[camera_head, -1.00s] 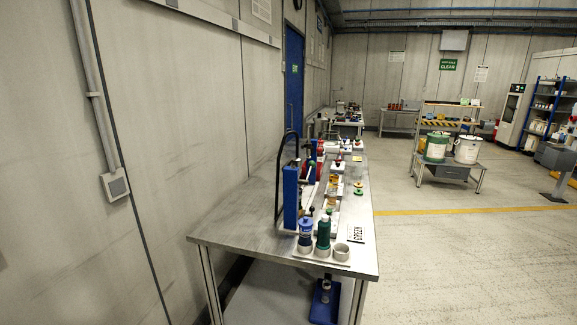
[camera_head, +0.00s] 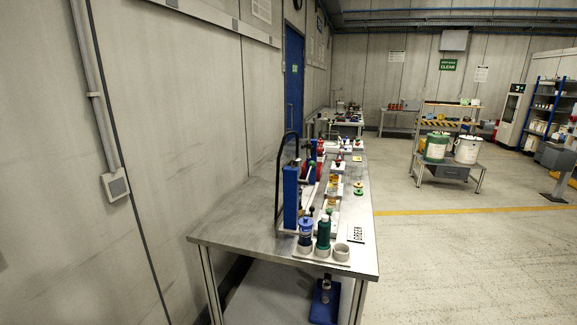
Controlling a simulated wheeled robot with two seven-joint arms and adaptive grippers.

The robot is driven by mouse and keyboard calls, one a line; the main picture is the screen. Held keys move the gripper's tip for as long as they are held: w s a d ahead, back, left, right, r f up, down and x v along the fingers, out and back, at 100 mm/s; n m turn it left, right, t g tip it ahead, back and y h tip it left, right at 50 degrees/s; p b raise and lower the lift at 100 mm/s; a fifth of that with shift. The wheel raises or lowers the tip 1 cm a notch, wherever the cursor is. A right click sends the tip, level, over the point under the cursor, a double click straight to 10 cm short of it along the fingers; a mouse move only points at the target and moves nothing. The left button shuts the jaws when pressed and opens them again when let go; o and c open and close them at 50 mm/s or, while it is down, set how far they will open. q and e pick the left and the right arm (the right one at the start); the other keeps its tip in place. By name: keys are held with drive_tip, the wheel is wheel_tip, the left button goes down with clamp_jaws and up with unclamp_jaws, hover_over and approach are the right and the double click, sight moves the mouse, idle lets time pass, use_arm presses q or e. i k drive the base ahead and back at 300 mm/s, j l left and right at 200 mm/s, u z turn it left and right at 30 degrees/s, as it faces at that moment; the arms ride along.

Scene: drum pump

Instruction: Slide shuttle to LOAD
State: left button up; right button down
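A metal workbench (camera_head: 232,232) stands in front of me with a pump station on it. The station has a blue upright (camera_head: 291,200) with a black hose arching over it. A pale rail or strip (camera_head: 335,203) runs back along the bench beside it. The shuttle and any LOAD mark are too small to make out. A blue bottle (camera_head: 305,232) and a green bottle (camera_head: 323,232) stand in white holders at the front, next to an empty white holder (camera_head: 341,252). A white card (camera_head: 356,234) with a dark word, seemingly GREEN, is to their right. Neither gripper is in view.
A wall (camera_head: 190,120) runs along the left of the bench. Open floor (camera_head: 470,260) lies to the right, with a yellow line. A low stand with a green drum (camera_head: 437,147) and a white drum (camera_head: 467,149) is further back.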

sight(302, 212)
drive_tip(key=i+l+u, duration=0.1)
drive_tip(key=l+u, duration=0.15)
drive_tip(key=l, duration=0.5)
drive_tip(key=l+u, duration=0.2)
drive_tip(key=l, duration=0.5)
drive_tip(key=i+l+u, duration=0.25)
drive_tip(key=l, duration=0.4)
drive_tip(key=i+l+u, duration=0.15)
drive_tip(key=i+l, duration=0.15)
drive_tip(key=i+l+u, duration=0.1)
drive_tip(key=l, duration=0.35)
